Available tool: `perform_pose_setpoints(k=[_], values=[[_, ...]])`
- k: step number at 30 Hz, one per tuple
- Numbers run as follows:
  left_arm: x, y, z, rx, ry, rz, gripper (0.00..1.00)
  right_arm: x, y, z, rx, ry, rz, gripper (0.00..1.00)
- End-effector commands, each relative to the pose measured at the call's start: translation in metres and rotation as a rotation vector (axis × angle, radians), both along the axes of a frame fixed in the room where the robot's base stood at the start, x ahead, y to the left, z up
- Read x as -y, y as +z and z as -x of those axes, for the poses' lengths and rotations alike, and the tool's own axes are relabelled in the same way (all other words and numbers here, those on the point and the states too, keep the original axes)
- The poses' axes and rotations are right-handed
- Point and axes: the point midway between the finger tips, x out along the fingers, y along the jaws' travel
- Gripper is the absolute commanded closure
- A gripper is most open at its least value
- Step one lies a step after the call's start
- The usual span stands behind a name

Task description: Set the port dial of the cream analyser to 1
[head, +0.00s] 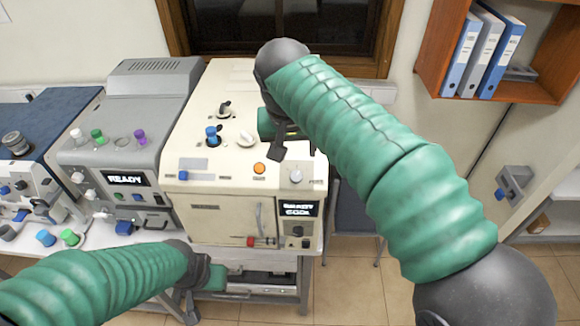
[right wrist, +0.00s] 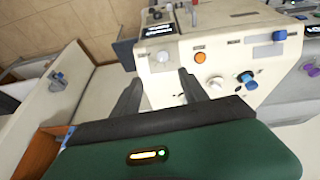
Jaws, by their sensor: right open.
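The cream analyser (head: 226,205) stands at the centre of the head view. A pale round dial (head: 296,175) sits at the right of its sloped panel, beside an orange button (head: 259,168); the label by it is too small to read. The dial also shows in the right wrist view (right wrist: 162,57). My right gripper (head: 277,150) is over the analyser's top, behind the dial. In the right wrist view its open, empty fingers (right wrist: 157,84) point toward the panel, apart from the dial. My left gripper (head: 196,296) is low in front of the analyser; its fingers are mostly hidden.
A white knob (head: 246,139) and a blue-topped part (head: 212,134) stand on the analyser's top. A grey READY machine (head: 150,82) is close on the left. A shelf with binders (head: 487,55) hangs at the right. Open floor lies right of the bench.

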Motion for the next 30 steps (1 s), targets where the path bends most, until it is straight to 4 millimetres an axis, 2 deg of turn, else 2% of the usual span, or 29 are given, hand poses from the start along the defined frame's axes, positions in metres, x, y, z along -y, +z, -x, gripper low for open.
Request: perform_pose_setpoints(k=[12,18,23,30], values=[[0.000,0.031,0.000,0.000,0.001,0.000,0.64,0.010,-0.096,-0.042,-0.010,0.002,0.000,0.49],[0.000,0.044,0.000,0.000,0.000,0.000,0.64,0.015,-0.132,-0.056,-0.006,0.002,-0.002,0.49],[0.000,0.046,0.000,0.000,0.000,0.000,0.64,0.013,-0.145,-0.061,-0.002,0.004,-0.002,0.49],[0.000,0.046,0.000,0.000,0.000,0.000,0.64,0.011,-0.147,-0.062,-0.002,0.004,-0.002,0.50]])
